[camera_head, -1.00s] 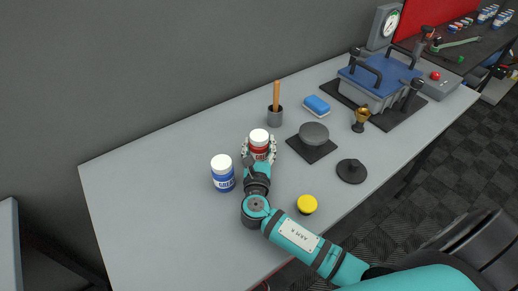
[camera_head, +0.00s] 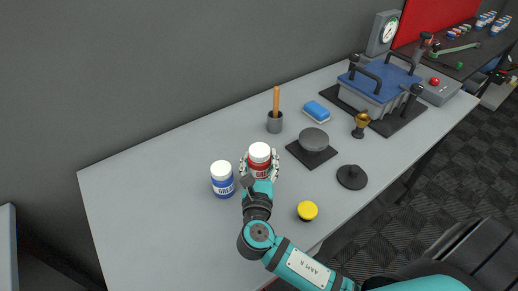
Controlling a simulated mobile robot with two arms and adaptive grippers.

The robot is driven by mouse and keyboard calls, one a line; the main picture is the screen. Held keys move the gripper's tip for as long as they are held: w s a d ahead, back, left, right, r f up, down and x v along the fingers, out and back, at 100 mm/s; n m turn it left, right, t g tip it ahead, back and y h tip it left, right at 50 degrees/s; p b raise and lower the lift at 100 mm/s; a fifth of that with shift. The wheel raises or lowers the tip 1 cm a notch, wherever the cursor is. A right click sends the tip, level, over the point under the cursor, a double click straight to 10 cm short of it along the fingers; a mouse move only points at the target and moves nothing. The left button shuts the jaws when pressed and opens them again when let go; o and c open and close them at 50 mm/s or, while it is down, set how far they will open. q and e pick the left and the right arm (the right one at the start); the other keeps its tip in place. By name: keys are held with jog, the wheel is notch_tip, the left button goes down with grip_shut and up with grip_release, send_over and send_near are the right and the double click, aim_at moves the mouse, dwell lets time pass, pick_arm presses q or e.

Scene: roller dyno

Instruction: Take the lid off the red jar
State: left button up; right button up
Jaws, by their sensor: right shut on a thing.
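The red jar (camera_head: 259,171) has a red body and a white lid (camera_head: 259,152), and the lid is on it. It is upright at the middle of the table. My right gripper (camera_head: 259,167) is shut on the red jar, with its fingers around the body on both sides, below the lid. The lower part of the jar is hidden behind the gripper, so I cannot tell whether it touches the table. My left gripper is not in view.
A blue jar with a white lid (camera_head: 221,169) stands just left of the gripper. A grey cup with a wooden handle (camera_head: 275,121), a blue sponge (camera_head: 317,111), a grey round pad (camera_head: 313,140) and a yellow knob (camera_head: 307,210) are around. The table's left part is clear.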

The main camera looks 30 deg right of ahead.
aim_at(262, 168)
jog(key=v, duration=0.6)
jog(key=r+b+v, duration=0.1)
jog(key=v, duration=0.2)
jog(key=shift+s+d, duration=0.1)
jog(key=shift+d, duration=0.15)
grip_shut()
jog(key=o, duration=0.8)
grip_release()
grip_shut()
jog(key=s+n+y, duration=0.1)
jog(key=n+y, duration=0.1)
jog(key=y, duration=0.1)
jog(key=s+a+n+t+y, duration=0.1)
jog(key=s+n+y, duration=0.1)
jog(key=y, duration=0.1)
jog(key=s+n+t+y, duration=0.1)
jog(key=n+y, duration=0.1)
jog(key=y, duration=0.1)
jog(key=shift+s+a+r, duration=0.15)
jog(key=shift+a+r, duration=0.05)
jog(key=shift+r, duration=0.2)
